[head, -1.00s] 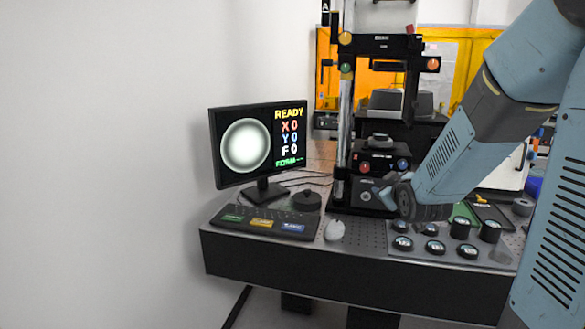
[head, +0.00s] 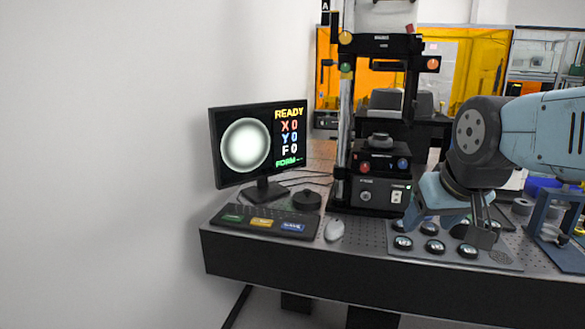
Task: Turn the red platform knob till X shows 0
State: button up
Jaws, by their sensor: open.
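The red platform knob (head: 365,167) is on the left of the black stage front, under the interferometer's column. A blue knob (head: 402,163) sits to its right. The monitor (head: 261,144) shows a round grey spot and the lines READY, X 0, Y 0, F 0 and FORM. My gripper (head: 484,238) is open and points down over the right side of the lens tray, well to the right of the red knob and apart from it. Nothing shows between its fingers, though they are small and partly hidden here.
A tray (head: 398,254) of several round optics lies at the front right, below my gripper. A blue-grey stand (head: 557,225) is at the right edge.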

jog(key=s, duration=0.2)
jog(key=shift+s+a+g, duration=0.1)
jog(key=shift+s+g, duration=0.2)
jog(key=shift+s, duration=0.05)
